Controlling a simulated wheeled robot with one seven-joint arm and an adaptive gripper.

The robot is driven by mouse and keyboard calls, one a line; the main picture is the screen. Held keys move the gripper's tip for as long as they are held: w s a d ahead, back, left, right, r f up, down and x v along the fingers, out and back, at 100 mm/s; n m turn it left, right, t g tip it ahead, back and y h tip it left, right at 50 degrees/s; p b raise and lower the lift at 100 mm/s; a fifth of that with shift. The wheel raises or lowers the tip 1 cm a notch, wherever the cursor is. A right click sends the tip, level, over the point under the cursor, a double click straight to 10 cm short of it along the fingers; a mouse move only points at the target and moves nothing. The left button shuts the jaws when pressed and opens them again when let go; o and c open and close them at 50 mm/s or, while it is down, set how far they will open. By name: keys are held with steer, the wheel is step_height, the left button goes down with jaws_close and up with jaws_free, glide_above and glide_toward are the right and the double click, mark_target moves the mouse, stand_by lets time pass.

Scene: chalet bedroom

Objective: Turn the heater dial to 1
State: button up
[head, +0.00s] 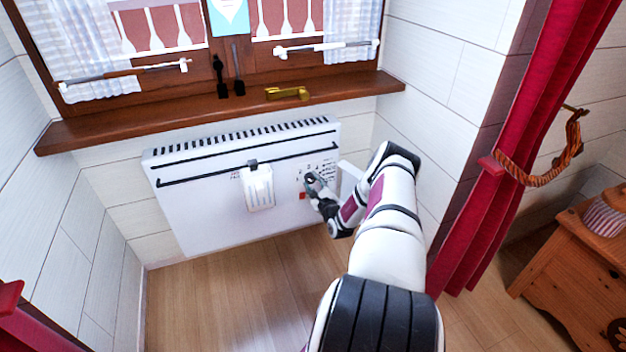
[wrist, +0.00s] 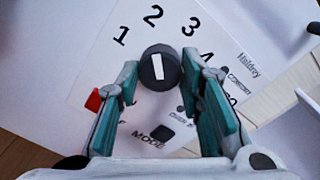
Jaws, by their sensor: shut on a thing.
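The heater (head: 205,215) is a white panel under the window sill. Its dial (wrist: 147,76) is a dark round knob with a white bar, seen close up in the wrist view. Printed numbers 1, 2, 3 and 4 arc around its far side. The white bar runs nearly upright in the picture, its upper end towards the 2. My gripper (wrist: 160,72) has its teal fingers on either side of the dial, shut on it.
A red part (wrist: 93,100) and a dark mode button (wrist: 162,133) are near the dial. A red curtain (head: 500,170) hangs at right.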

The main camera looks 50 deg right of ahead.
steer(key=n+p, duration=0.1)
steer(key=n, duration=0.3)
steer(key=shift+n, duration=0.3)
steer(key=shift+n+p, duration=0.5)
steer(key=shift+n, duration=1.4)
steer(key=o, duration=1.2)
steer(key=shift+c, duration=0.2)
steer(key=v, duration=1.2)
